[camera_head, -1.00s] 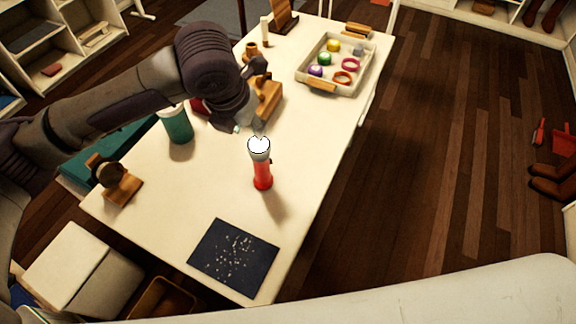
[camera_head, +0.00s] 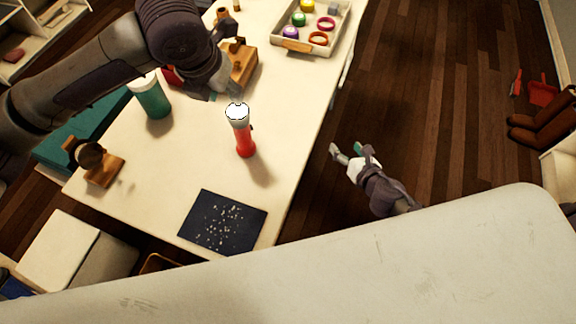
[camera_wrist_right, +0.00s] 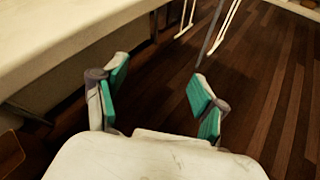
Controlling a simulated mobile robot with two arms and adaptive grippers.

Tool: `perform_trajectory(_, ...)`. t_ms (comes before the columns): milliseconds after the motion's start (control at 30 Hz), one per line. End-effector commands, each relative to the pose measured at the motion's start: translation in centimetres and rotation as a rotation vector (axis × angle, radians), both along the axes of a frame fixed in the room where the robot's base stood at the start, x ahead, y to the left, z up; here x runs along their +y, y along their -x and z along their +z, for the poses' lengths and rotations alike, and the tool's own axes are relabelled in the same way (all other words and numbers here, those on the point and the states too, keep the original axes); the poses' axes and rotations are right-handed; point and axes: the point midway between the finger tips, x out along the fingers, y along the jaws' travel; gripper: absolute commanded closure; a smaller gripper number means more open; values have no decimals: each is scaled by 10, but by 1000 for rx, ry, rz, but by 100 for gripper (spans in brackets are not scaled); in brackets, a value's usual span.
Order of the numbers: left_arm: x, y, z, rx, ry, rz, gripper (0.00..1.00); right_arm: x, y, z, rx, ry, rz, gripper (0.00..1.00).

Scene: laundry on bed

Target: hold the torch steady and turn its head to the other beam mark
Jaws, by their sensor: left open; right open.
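The torch (camera_head: 244,140) stands upright on the white table (camera_head: 190,165), with a red body and a white-topped head (camera_head: 237,112). My left gripper (camera_head: 216,94) is over the table just up and left of the torch head; its fingers are partly hidden by its own wrist and it holds nothing that I can see. My right gripper (camera_head: 346,152) is open and empty, off the table's right edge over the floor. Its spread teal-padded fingers also show in the right wrist view (camera_wrist_right: 155,98). Neither gripper touches the torch. The beam marks are too small to make out.
A green jar (camera_head: 152,100) and a wooden stand (camera_head: 104,168) are left of the torch. A dark speckled mat (camera_head: 222,222) lies in front. A wooden block (camera_head: 243,68) and a tray (camera_head: 335,40) of coloured items are behind. Table right of the torch is clear.

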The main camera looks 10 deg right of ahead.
Motion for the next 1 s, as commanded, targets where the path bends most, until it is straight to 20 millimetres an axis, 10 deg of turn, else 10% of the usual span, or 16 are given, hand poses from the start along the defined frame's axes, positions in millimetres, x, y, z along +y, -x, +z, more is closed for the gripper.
perform_trajectory(133, 0, 0, 0, 0, 0, 0, 58, 46, -5, 59, -171, 246, 241, 29)
perform_trajectory(400, 0, 0, 0, 0, 0, 0, 58, 151, 40, 70, -349, 166, 546, 29)
perform_trajectory(667, 0, 0, 0, 0, 0, 0, 58, 186, 61, 85, -476, 95, 620, 29)
perform_trajectory(1000, 0, 0, 0, 0, 0, 0, 58, 217, 24, 87, -486, 90, 624, 29)
